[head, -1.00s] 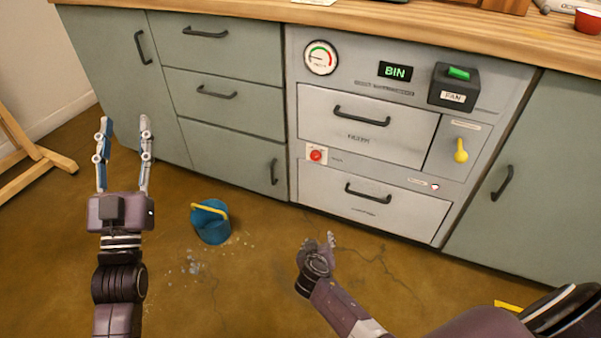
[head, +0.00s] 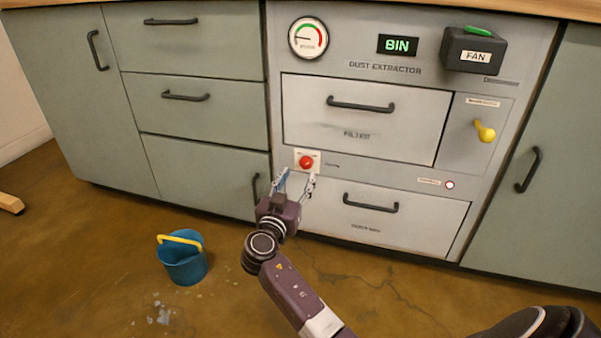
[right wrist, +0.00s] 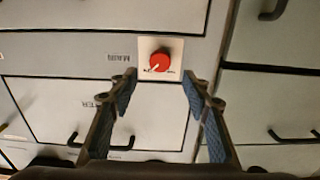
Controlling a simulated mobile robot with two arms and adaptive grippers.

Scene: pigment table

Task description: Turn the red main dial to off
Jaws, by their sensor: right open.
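The red main dial (head: 306,162) sits on a pale square plate on the dust extractor's front, left of centre. It also shows in the right wrist view (right wrist: 159,61), upper middle, with a light pointer line towards its lower left; the small marks beside it are too blurred to read. My right gripper (head: 296,178) is open and empty, just below and in front of the dial. In the right wrist view its two fingers (right wrist: 158,82) stand apart on either side below the dial plate, and the dial appears beyond the fingertips. My left gripper is not in view.
The dust extractor (head: 340,68) has a lit BIN display (head: 398,45), a gauge (head: 308,38), a black FAN box (head: 474,50), a yellow lever (head: 484,131) and drawers with protruding handles. A blue bucket (head: 183,264) stands on the floor at left. Green cabinets flank the extractor.

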